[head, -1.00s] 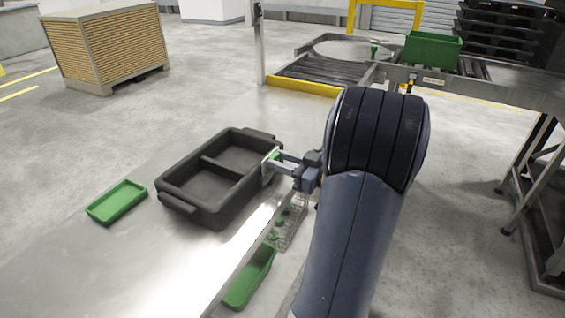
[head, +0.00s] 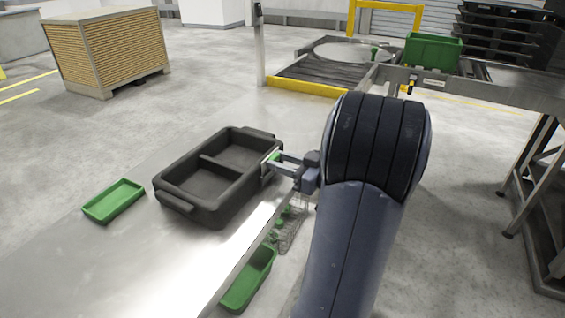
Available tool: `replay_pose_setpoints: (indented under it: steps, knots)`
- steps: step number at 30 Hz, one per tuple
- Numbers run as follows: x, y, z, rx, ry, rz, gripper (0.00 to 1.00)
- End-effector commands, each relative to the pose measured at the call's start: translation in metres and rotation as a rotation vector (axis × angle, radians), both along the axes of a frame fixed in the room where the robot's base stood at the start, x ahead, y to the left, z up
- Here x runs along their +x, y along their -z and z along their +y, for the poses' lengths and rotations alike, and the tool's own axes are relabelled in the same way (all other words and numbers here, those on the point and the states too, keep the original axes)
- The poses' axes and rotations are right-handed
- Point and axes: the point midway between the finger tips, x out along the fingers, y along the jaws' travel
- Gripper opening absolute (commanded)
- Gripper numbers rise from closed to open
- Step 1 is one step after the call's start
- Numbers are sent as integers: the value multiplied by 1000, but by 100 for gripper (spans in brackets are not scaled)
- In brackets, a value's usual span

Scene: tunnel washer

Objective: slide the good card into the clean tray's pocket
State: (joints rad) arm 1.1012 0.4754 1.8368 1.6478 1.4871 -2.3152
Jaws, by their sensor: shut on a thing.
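The dark tray (head: 177,202) with two compartments stands on the metal table, tilted across the picture. My gripper (head: 275,160) is at the tray's right end wall, shut on a small card (head: 273,156) with a green patch. The card is upright and close against the outside of that wall. Only a small part of it shows between the fingers. The pocket cannot be made out, so I cannot tell whether the card is inside it.
A shallow green tray (head: 113,201) lies left of the dark tray. A green bin (head: 249,279) and a wire basket (head: 291,232) with green pieces are along the table's right edge. A conveyor with a green crate (head: 432,50) stands at the back right.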

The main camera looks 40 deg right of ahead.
Motion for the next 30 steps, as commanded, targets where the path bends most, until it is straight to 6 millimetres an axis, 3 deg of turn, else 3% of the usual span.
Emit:
replay_pose_setpoints:
  steps: [30]
  knots:
    - [0, 6, 0, -1, 0, 0, 10]
